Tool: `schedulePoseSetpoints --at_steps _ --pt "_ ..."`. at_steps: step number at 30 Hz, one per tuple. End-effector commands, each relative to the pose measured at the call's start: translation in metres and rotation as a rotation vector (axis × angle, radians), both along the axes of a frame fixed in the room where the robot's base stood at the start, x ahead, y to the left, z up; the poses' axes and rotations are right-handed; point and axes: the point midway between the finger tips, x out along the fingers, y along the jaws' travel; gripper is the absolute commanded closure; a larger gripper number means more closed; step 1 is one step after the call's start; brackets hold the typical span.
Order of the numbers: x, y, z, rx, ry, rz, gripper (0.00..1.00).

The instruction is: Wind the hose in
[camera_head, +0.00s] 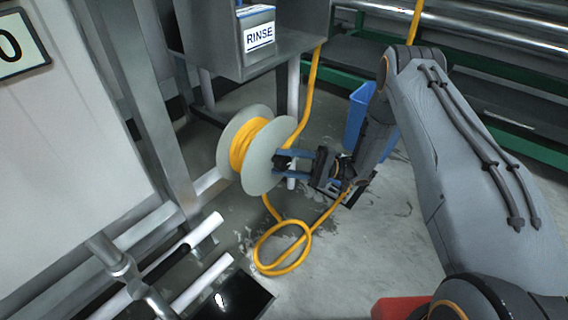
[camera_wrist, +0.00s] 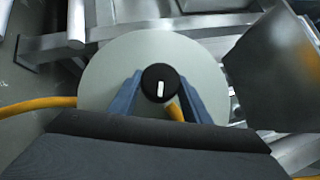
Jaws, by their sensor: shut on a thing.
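The hose reel (camera_head: 278,122) has pale round flanges and stands beside a metal frame. Several turns of yellow hose (camera_head: 243,147) are wound on its drum. Loose hose (camera_head: 284,268) lies in a loop on the floor below, and another length runs up past the rinse tank. My gripper (camera_head: 284,162) is at the reel's near face, its blue fingers closed on the dark knob. In the wrist view the black knob (camera_wrist: 160,83) with a white mark sits between the fingertips, in front of the pale flange (camera_wrist: 110,65). Hose shows at the left and below the knob.
A metal tank with a RINSE sign (camera_head: 259,37) hangs above the reel. A blue bin (camera_head: 357,112) stands behind my arm. White rollers (camera_head: 203,284) and a dark tray (camera_head: 238,297) are at lower left. A red object (camera_head: 398,307) is at the bottom. Open floor lies right of the loop.

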Motion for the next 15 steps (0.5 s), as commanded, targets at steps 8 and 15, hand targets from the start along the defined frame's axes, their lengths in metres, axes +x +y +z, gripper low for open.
schedulePoseSetpoints --at_steps 8,15 --pt "0.002 -0.0005 0.0009 0.004 0.002 -0.005 0.79" --pt "0.0015 -0.0001 0.0008 0.004 0.001 -0.003 0.4"
